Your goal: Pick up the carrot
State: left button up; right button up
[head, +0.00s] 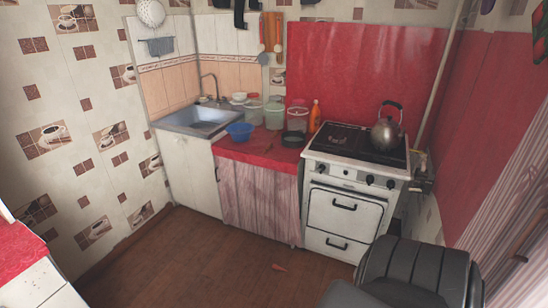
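A small orange-red object that looks like the carrot (279,267) lies on the brown wooden floor in the head view, low and just right of the middle. It is on bare floor in front of the curtained counter and the stove. It is small in the picture, so its details are hard to tell. Neither of my grippers shows in the head view.
A white stove (343,213) with a kettle (386,132) stands behind the carrot. A red counter (262,152) and a sink (199,122) are left of it. A black ribbed, chair-like shape (412,270) fills the lower right. The floor left of the carrot is clear.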

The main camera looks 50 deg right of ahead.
aim_at(276, 267)
jog(key=z, duration=0.2)
jog(key=i, duration=1.25)
jog(key=z, duration=0.9)
jog(key=i, duration=0.95)
jog(key=z, duration=0.9)
